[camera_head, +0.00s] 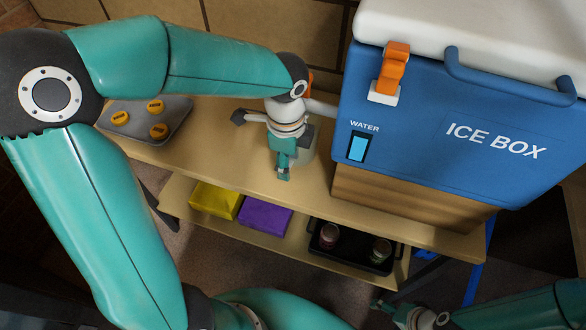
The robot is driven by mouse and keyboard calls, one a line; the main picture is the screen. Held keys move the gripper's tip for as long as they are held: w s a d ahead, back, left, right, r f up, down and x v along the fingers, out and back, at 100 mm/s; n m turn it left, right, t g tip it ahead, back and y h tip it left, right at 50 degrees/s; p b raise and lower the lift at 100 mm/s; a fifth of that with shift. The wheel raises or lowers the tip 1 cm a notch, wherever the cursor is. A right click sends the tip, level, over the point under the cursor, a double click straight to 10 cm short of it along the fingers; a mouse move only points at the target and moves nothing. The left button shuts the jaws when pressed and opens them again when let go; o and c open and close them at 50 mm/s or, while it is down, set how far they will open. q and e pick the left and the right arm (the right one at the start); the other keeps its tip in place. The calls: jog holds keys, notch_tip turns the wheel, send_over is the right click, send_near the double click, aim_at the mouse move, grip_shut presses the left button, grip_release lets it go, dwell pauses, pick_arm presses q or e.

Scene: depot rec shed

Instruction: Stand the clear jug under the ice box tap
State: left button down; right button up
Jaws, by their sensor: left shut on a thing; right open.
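The blue ice box (440,125) with a white lid stands on a wooden block on the table at the right. Its pale tap (320,107) juts from the left side, partly hidden by my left arm. My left gripper (283,172) is shut on the clear jug (308,143), which shows only as a greyish see-through shape behind and right of the fingers. The jug is close to the tap, at the block's left. I cannot tell whether it touches the tabletop or is directly under the spout. My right gripper (388,309) is open and empty at the bottom right, below the table.
A grey tray with several orange-yellow discs (119,118) lies at the table's left. The lower shelf holds a yellow box (215,201), a purple box (264,217) and a black tray (325,257) with two jars. The tabletop (220,145) between grey tray and jug is clear.

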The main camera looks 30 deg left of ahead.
pick_arm(q)
jog(key=shift+w+d, duration=0.1)
jog(key=shift+d, duration=0.25)
jog(key=shift+d+f, duration=0.2)
jog(key=shift+f, duration=0.15)
notch_tip(320, 180, down, 3)
jog(key=shift+a+r+b, duration=0.1)
jog(key=shift+b, duration=0.2)
jog(key=c, duration=0.5)
grip_release()
notch_tip(320, 180, up, 8)
jog(key=p, duration=0.1)
jog(key=shift+f, duration=0.25)
